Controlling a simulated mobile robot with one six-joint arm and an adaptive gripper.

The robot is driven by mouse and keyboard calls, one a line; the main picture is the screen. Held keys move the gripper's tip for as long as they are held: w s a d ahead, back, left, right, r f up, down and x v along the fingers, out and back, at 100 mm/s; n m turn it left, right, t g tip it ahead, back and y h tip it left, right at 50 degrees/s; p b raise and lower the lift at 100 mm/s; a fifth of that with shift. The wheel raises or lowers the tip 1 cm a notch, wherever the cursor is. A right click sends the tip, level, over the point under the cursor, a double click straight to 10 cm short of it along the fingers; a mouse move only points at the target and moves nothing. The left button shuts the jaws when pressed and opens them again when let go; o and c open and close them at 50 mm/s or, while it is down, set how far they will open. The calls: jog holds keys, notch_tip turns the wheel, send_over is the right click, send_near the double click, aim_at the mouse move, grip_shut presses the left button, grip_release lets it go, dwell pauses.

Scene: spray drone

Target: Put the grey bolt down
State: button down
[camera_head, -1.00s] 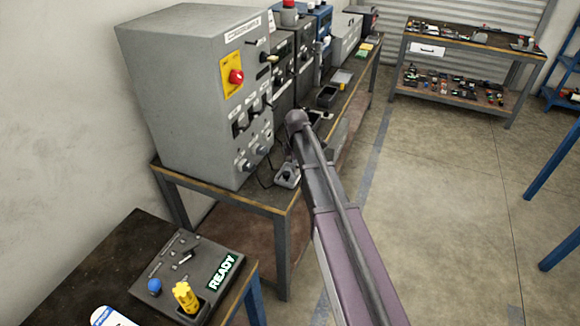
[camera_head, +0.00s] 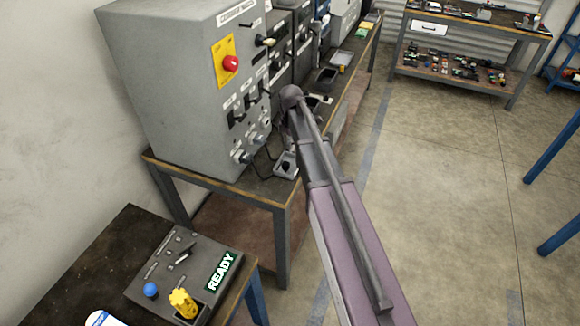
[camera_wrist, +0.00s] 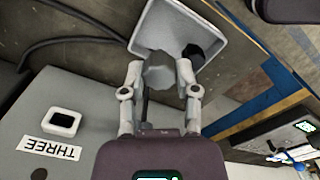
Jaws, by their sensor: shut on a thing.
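The grey bolt (camera_wrist: 160,74) shows its hexagonal head between the two fingertips of my gripper (camera_wrist: 159,80) in the wrist view. My gripper is shut on it. Behind the bolt in that view is a small grey tray (camera_wrist: 215,30) with raised sides. A small dark piece (camera_wrist: 192,52) lies in the tray, beside the bolt. I cannot tell whether the bolt touches the tray. In the head view a small grey tray (camera_head: 286,170) shows on the bench by the cabinet; my arm hides my gripper and the bolt there.
A grey control cabinet (camera_head: 172,95) with a red button stands close on the left of the bench. A dark cable (camera_wrist: 75,40) runs near the tray. A panel with a READY sign (camera_head: 221,271) is on the front left table.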

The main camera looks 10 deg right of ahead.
jog(key=s+d+n, duration=0.2)
jog(key=s+d, duration=0.9)
jog(key=shift+s+d+f, duration=0.15)
jog(key=shift+s+d, duration=0.05)
jog(key=shift+s, duration=0.05)
jog(key=shift+w+a, duration=0.1)
jog(key=w+a, duration=0.3)
jog(key=w+a+f+b, duration=0.1)
jog(key=w+a, duration=0.6)
jog(key=shift+w+a+f+b, duration=0.1)
jog(key=shift+f+b, duration=0.1)
jog(key=shift+b, duration=0.1)
jog(key=shift+w+a, duration=0.2)
jog(key=shift+w+a+f+b, duration=0.25)
jog(key=shift+a+f+b, duration=0.05)
jog(key=shift+f+b, duration=1.5)
jog(key=shift+b, duration=0.05)
